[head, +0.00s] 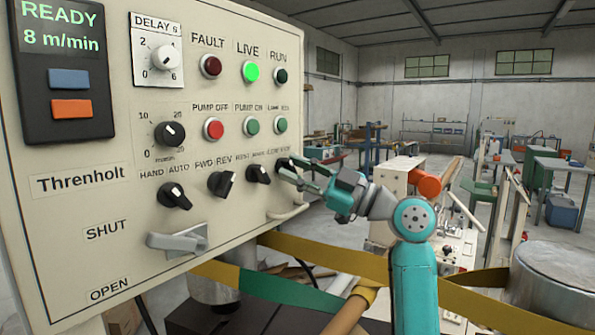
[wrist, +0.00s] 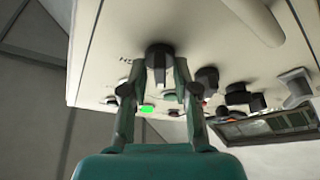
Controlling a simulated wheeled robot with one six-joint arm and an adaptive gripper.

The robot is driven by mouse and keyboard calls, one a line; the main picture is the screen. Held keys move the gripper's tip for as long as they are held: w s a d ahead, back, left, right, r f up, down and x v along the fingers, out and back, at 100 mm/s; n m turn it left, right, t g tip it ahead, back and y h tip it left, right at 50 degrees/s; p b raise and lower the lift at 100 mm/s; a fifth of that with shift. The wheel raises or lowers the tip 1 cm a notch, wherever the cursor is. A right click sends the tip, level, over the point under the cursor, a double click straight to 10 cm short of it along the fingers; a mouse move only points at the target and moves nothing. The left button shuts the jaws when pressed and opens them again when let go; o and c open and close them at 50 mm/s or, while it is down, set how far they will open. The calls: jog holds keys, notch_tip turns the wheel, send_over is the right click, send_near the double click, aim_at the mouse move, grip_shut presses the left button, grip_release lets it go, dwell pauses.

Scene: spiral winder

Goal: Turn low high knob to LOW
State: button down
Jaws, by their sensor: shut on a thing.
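The low high knob (head: 281,163) is the black knob at the right end of the panel's lower knob row, under a label I cannot read clearly. My gripper (head: 289,172) reaches it from the right and covers much of it. In the wrist view the black knob (wrist: 158,56) stands between the two fingertips of my gripper (wrist: 156,72), which are shut on its sides. The knob's grip bar points down in the wrist picture. I cannot tell which setting it points to.
Other black knobs, among them the FWD REV knob (head: 222,183), sit to the left. The LIVE lamp (head: 250,72) glows green. A lever (head: 178,241) sits between SHUT and OPEN. A curved handle (head: 288,211) juts out just below my gripper. Yellow bands (head: 325,256) cross below.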

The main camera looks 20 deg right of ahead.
jog(key=c, duration=1.2)
grip_release()
jog(key=shift+w, duration=0.1)
